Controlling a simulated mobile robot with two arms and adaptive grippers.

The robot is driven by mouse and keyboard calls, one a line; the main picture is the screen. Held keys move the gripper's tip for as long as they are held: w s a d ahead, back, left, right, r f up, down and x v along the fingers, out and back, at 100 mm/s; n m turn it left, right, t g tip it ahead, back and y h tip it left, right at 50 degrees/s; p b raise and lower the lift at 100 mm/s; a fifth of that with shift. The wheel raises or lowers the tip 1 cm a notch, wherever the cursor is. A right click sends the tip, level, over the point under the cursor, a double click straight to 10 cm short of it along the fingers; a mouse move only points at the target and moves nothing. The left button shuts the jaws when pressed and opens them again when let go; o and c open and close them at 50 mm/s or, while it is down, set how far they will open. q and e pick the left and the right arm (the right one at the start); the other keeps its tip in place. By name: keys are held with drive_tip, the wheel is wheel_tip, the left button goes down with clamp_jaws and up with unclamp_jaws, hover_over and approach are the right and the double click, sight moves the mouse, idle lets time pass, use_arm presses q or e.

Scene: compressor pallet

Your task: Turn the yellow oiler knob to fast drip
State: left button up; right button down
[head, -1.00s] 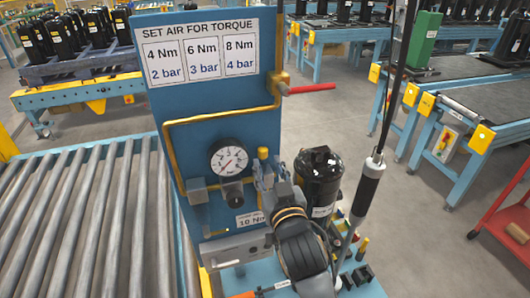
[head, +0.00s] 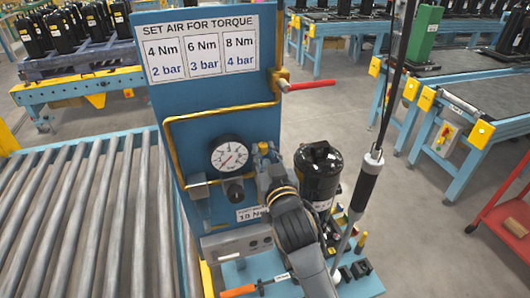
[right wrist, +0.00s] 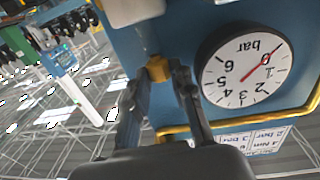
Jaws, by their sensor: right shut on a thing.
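The yellow oiler knob (head: 263,147) sits on the blue panel, right of the pressure gauge (head: 230,156). My right gripper (head: 265,160) reaches up to it and hides much of the oiler from the head view. In the right wrist view, which is upside down, the fingers (right wrist: 159,78) are closed around the yellow knob (right wrist: 158,67), one on each side. The knob's exact setting cannot be read. The gauge (right wrist: 244,70) is beside the right finger, its red needle near 0. My left gripper is not in view.
A torque sign (head: 200,47) and a red-handled valve (head: 308,85) are above on the panel. A black compressor (head: 317,178) and a hanging tool (head: 366,185) stand close to the right of my arm. An orange-handled screwdriver (head: 238,291) lies below. A roller conveyor (head: 85,220) is at left.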

drive_tip(key=shift+d+r+n+g+y+p, duration=0.1)
drive_tip(key=shift+d+n+g+y+p, duration=0.1)
drive_tip(key=shift+n+y+p, duration=0.35)
drive_tip(key=shift+d+r+n+g+y+p, duration=0.1)
drive_tip(key=shift+n+g+y+p, duration=0.15)
drive_tip(key=shift+y+p, duration=0.45)
drive_tip(key=shift+w+d+f+n+g+y+p, duration=0.1)
drive_tip(key=shift+n+g+y+p, duration=0.1)
drive_tip(key=shift+n+y+p, duration=0.25)
drive_tip(key=shift+w+d+n+g+y+p, duration=0.15)
drive_tip(key=shift+n+y, duration=0.1)
drive_tip(key=shift+y, duration=0.25)
drive_tip(key=shift+w+d+f+n+g+y+b, duration=0.1)
drive_tip(key=shift+n+g+y+b, duration=0.1)
drive_tip(key=shift+n+g+y, duration=0.6)
drive_tip(key=shift+f+n+g+y+b, duration=0.1)
drive_tip(key=shift+n+g+y+b, duration=0.1)
drive_tip(key=shift+n+g+y, duration=0.55)
drive_tip(key=shift+r+y, duration=0.1)
drive_tip(key=shift+y, duration=0.45)
drive_tip(key=c, duration=1.4)
unclamp_jaws()
